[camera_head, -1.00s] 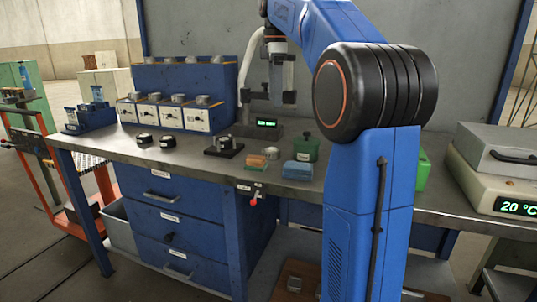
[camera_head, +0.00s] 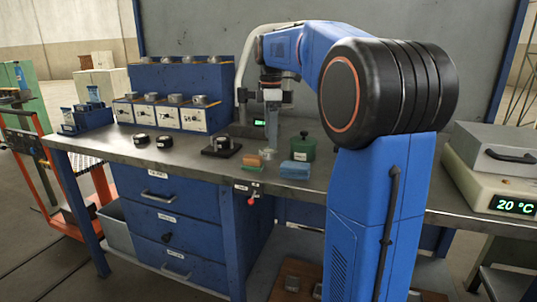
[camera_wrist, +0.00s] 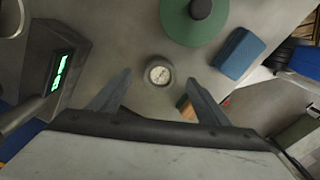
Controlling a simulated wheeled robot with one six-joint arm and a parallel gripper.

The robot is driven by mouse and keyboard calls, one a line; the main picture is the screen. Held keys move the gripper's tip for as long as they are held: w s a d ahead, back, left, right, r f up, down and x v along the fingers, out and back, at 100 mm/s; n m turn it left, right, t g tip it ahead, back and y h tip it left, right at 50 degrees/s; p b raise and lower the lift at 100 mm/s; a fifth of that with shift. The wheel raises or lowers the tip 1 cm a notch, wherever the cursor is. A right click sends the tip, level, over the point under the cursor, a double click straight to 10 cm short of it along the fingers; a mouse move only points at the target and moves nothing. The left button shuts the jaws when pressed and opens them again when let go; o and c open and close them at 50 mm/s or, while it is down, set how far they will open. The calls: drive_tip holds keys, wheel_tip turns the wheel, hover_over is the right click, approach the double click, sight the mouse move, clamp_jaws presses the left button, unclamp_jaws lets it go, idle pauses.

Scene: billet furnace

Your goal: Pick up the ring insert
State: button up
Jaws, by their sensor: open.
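A small round metal piece (camera_wrist: 158,72) with a pale, marked top lies on the bench; I take it to be the ring insert. In the wrist view it sits between my fingers and slightly beyond, with clear space on both sides. In the head view it shows small (camera_head: 268,154), just below my gripper (camera_head: 275,138). My gripper is open and empty, pointing down, with its two fingers spread in the wrist view (camera_wrist: 159,76). I cannot tell the exact height of the fingertips above the bench.
A green lidded pot (camera_wrist: 190,22) and a blue block (camera_wrist: 240,53) stand close on the right. An orange block (camera_wrist: 187,106) is partly hidden by the right finger. A device with a green display (camera_wrist: 58,75) stands left. Two dark round pieces lie farther left on the bench (camera_head: 205,170).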

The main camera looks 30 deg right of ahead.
sight(268, 149)
drive_tip(key=shift+w+a+f, duration=0.1)
drive_tip(key=shift+a+f, duration=0.1)
drive_tip(key=shift+f, duration=0.9)
drive_tip(key=shift+a+f, duration=0.15)
drive_tip(key=shift+f, duration=0.95)
drive_tip(key=c, duration=1.6)
drive_tip(key=shift+r, duration=0.15)
